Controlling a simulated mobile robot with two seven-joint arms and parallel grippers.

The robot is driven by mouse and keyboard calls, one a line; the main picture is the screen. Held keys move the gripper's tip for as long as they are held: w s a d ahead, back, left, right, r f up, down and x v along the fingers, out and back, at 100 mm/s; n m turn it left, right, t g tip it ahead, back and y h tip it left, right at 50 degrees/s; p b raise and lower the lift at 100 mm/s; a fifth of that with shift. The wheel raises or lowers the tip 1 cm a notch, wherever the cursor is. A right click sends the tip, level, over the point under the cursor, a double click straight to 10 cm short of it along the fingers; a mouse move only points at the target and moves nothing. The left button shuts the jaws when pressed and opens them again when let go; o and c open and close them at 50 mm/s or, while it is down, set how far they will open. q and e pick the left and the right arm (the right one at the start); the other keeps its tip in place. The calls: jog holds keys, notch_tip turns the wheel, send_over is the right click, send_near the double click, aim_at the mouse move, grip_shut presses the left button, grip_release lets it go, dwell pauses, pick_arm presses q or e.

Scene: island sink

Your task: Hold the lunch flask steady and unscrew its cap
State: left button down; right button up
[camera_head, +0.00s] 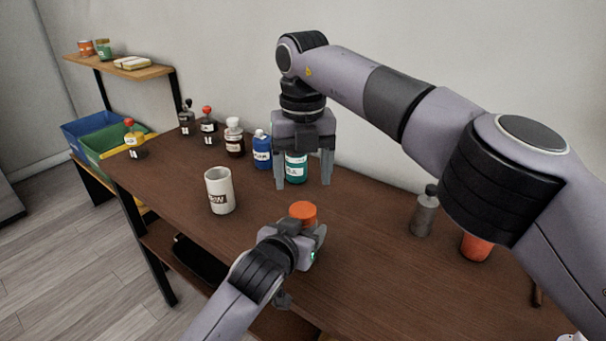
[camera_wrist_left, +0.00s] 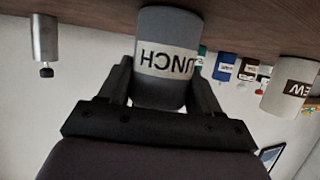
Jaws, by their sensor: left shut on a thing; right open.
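The lunch flask has an orange cap (camera_head: 302,211), which shows on top of it in the head view. Its grey body (camera_wrist_left: 165,27) with a pale label reading LUNCH fills the middle of the upside-down left wrist view, where the cap does not show. My left gripper (camera_head: 306,243) is shut on the flask body, below the cap; the wrist view shows a finger on each side. The flask looks upright on the table. My right gripper (camera_head: 304,185) is open and points down, beyond the flask in the head view, with nothing seen held. A teal bottle (camera_head: 296,172) shows between its fingers.
A white mug (camera_head: 220,191) stands left of the flask. A blue bottle (camera_head: 262,150) and several other bottles line the back left. A grey bottle (camera_head: 424,214) and an orange cup (camera_head: 476,246) stand at right. The brown table (camera_head: 365,262) is clear right of the flask.

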aim_at(303, 209)
notch_tip(303, 209, down, 7)
jog(key=shift+f, duration=0.1)
jog(key=shift+c, duration=0.3)
jog(key=c, duration=1)
jog(key=shift+n, duration=1.1)
jog(key=shift+c, duration=0.2)
jog(key=shift+r, duration=0.3)
jog(key=shift+r, duration=0.9)
